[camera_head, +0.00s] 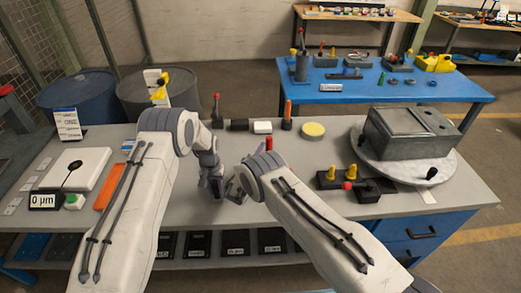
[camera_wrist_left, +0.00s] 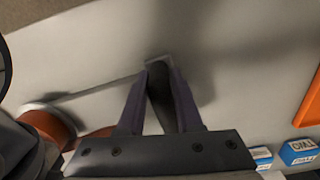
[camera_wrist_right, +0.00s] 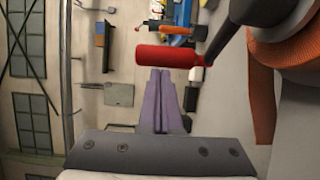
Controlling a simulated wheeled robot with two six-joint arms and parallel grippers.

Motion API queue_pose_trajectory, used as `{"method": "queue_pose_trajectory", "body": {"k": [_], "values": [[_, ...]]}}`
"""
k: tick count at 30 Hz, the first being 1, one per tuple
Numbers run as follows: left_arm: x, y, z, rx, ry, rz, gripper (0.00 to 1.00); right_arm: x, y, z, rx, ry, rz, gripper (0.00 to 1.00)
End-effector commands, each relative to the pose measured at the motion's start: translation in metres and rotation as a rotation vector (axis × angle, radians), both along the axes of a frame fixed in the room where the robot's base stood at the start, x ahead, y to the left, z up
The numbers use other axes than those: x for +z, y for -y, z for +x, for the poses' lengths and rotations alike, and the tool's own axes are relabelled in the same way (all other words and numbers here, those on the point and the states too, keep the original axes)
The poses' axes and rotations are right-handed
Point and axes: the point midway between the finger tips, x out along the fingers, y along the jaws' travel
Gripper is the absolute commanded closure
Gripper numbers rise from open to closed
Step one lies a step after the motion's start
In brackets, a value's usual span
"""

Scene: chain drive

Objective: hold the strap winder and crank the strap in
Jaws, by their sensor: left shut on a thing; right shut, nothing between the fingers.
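My left gripper (camera_head: 216,187) points down at the middle of the bench. In the left wrist view its fingers (camera_wrist_left: 160,75) are shut on a narrow dark part (camera_wrist_left: 160,98), apparently the strap winder's frame. Orange strap (camera_wrist_left: 48,124) shows left of them. In the right wrist view the winder's red crank handle (camera_wrist_right: 167,56) lies across just beyond the fingertips of my right gripper (camera_wrist_right: 161,72), which is shut and empty. I cannot tell whether they touch. The dark crank arm (camera_wrist_right: 223,35) leads to the hub and orange strap (camera_wrist_right: 262,100). In the head view my right wrist hides most of the winder.
A grey box on a round turntable (camera_head: 385,160) stands at the right. A black block with yellow knobs (camera_head: 350,186) is nearer. A gauge (camera_head: 45,200) and white plate (camera_head: 75,168) lie left. A yellow disc (camera_head: 313,130) sits at the back. A blue table (camera_head: 390,91) stands behind.

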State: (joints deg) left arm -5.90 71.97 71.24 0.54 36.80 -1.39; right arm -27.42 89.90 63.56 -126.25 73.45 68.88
Motion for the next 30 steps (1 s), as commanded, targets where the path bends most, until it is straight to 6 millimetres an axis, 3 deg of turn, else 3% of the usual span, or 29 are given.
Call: {"method": "queue_pose_trajectory", "body": {"k": [14,19,30], "values": [[0.0,0.0,0.0,-0.002,0.001,0.001,1.0,0.0,0.012,0.016,-0.025,0.005,-0.001,1.0],[0.0,0.0,0.0,-0.002,0.001,0.001,1.0,0.0,0.023,0.025,-0.14,0.004,0.002,1.0],[0.0,0.0,0.0,-0.001,0.0,0.001,1.0,0.0,0.048,0.039,-0.143,0.0,0.0,1.0]]}}
